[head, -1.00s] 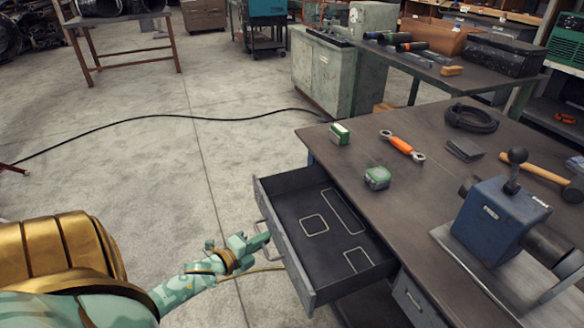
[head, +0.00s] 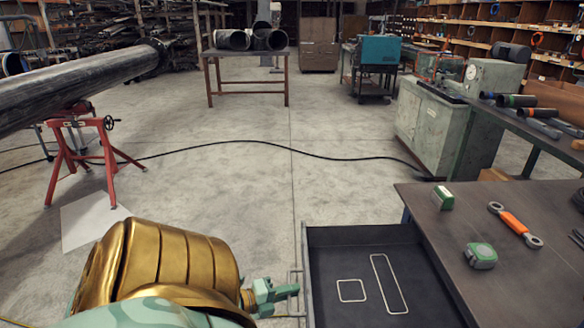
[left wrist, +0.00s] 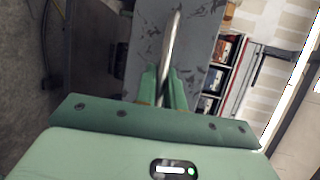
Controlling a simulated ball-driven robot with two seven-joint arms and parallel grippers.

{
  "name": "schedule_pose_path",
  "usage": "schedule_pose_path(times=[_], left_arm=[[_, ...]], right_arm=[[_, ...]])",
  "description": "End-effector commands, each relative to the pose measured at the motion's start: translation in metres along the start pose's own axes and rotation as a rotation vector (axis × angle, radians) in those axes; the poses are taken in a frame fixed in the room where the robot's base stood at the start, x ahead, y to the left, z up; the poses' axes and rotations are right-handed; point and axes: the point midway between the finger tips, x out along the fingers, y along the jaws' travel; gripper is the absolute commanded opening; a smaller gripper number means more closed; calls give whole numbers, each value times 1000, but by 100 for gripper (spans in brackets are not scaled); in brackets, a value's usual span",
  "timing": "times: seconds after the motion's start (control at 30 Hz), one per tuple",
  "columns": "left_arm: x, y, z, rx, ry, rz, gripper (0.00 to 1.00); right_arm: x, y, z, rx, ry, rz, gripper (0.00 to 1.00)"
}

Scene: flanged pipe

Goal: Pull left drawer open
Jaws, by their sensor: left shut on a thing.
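The left drawer (head: 355,236) of the workbench stands open, its dark inside empty apart from pale outlines marked on its floor. Its front, with a bar handle (head: 297,280), faces left. My left gripper (head: 284,291) is at the handle, outside the drawer front. In the left wrist view, its green fingers (left wrist: 164,92) are shut around the metal handle bar (left wrist: 171,45), with the scuffed grey drawer front (left wrist: 142,38) behind. The near end of the drawer is cut off by the head view's lower edge. My right gripper is out of view.
On the workbench (head: 445,235) lie a green-and-white box (head: 443,198), a green tape measure (head: 480,256) and an orange wrench (head: 515,225). A red stand (head: 80,150) holds a large pipe (head: 80,85) at the left.

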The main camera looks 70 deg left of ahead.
Motion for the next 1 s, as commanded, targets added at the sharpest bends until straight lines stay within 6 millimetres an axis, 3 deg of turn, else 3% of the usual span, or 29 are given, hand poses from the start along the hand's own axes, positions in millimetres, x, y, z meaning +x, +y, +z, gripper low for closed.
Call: schedule_pose_path(times=[0.07, 0.1, 0.17, 0.57, 0.67, 1.0], left_arm=[[0, 0, 0, 0, -2, 1, 0], [0, 0, 0, 0, -2, 1, 16], [0, 0, 0, 0, -1, 1, 32], [-9, 0, 0, 0, -1, 2, 32], [-27, 0, 0, -1, -2, 4, 32], [-118, 0, 0, 0, -2, 5, 32]], right_arm=[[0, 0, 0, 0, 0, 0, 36], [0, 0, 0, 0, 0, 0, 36], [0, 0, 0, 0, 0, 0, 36], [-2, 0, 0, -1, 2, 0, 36], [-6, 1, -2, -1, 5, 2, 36], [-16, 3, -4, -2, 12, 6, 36]])
